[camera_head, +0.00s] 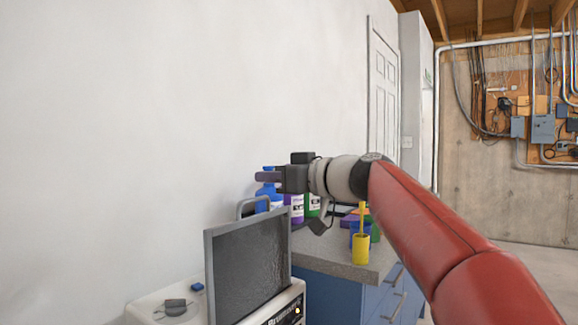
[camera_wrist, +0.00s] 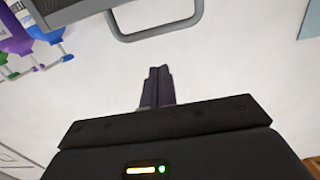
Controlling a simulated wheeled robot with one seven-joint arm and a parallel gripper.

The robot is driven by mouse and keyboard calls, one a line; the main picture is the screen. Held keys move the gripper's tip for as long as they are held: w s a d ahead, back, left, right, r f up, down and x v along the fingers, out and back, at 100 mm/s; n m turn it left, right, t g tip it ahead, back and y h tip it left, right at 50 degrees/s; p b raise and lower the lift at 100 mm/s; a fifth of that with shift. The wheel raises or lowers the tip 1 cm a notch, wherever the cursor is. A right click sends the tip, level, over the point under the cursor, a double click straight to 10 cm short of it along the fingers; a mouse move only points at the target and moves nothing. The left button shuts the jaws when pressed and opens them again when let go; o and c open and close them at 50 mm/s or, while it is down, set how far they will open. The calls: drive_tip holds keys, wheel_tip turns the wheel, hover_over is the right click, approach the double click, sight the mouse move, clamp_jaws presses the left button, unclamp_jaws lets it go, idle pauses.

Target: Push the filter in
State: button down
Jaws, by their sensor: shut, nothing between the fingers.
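The filter (camera_head: 248,268) is a dark mesh panel in a grey frame with a looped grey handle (camera_head: 252,206) on top. It stands upright, sticking well up out of a white machine (camera_head: 150,309). In the wrist view part of the filter's frame (camera_wrist: 88,10) and its handle (camera_wrist: 152,36) show at the top edge. My gripper (camera_head: 258,176) is shut and empty, level with the space just above the handle in the head view. In the wrist view its closed fingers (camera_wrist: 157,72) are apart from the handle. The filter's lower part is hidden inside the machine.
A grey-topped blue cabinet (camera_head: 340,258) stands right of the machine, with blue, purple (camera_head: 294,207) and green bottles and a yellow cup (camera_head: 361,249). A dark knob (camera_head: 175,308) and a small blue piece (camera_head: 197,287) sit on the machine's top. A white wall (camera_head: 150,120) is behind.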

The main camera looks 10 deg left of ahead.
drive_tip(key=shift+a+f, duration=0.15)
drive_tip(key=shift+f, duration=1.25)
